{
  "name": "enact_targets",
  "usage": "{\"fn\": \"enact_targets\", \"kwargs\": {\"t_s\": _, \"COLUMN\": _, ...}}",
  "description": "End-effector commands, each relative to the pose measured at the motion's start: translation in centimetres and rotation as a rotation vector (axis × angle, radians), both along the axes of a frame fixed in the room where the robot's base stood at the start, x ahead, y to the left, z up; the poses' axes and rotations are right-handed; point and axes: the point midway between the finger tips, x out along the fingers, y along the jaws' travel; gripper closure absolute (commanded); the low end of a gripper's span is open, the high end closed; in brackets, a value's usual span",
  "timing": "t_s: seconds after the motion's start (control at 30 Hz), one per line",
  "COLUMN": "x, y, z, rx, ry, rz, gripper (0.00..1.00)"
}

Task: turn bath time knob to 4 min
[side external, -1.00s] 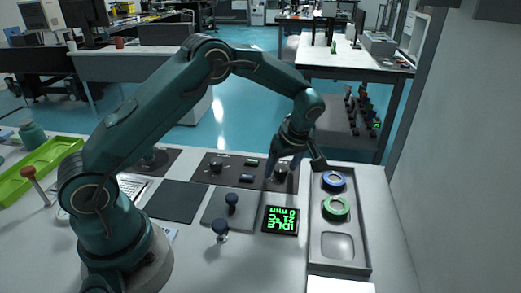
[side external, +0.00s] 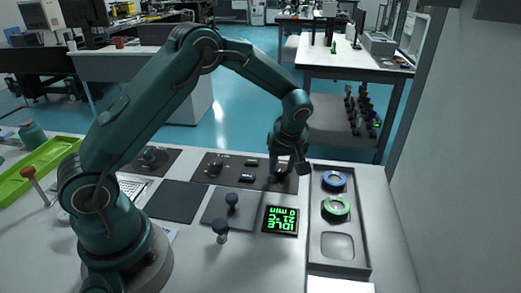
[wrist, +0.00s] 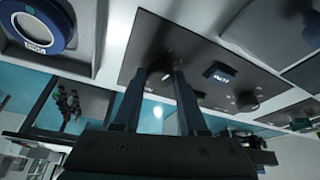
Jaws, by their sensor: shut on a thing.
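The dark control panel (side external: 230,170) carries two black knobs and two small displays. My gripper (side external: 281,172) points down over its right end and is shut on the right knob (wrist: 160,73), which shows between the fingertips in the wrist view. The fingers cover most of this knob in the side view. The panel's left knob (side external: 215,167) stands free. The labels are too small to read, so I cannot tell which knob is marked bath time. A black screen (side external: 281,220) shows green text, upside down: IDLE, 21 °C, 0 min.
A grey tray (side external: 340,246) with a blue ring (side external: 334,180) and a green ring (side external: 336,207) lies right of the panel. Two dark-knobbed pieces (side external: 232,201) (side external: 220,228) stand in front. A green tray (side external: 40,170) is at far left.

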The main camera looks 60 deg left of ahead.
Motion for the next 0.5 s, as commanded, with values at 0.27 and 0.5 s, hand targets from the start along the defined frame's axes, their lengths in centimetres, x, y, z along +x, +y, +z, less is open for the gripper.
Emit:
{"fn": "enact_targets", "kwargs": {"t_s": 0.27, "x": -0.24, "y": 0.16, "z": 0.08, "rx": -0.001, "ry": 0.001, "rz": -0.260, "gripper": 1.00}}
{"fn": "enact_targets", "kwargs": {"t_s": 0.5, "x": -0.35, "y": 0.31, "z": 0.07, "rx": -0.001, "ry": 0.000, "rz": -0.483, "gripper": 1.00}}
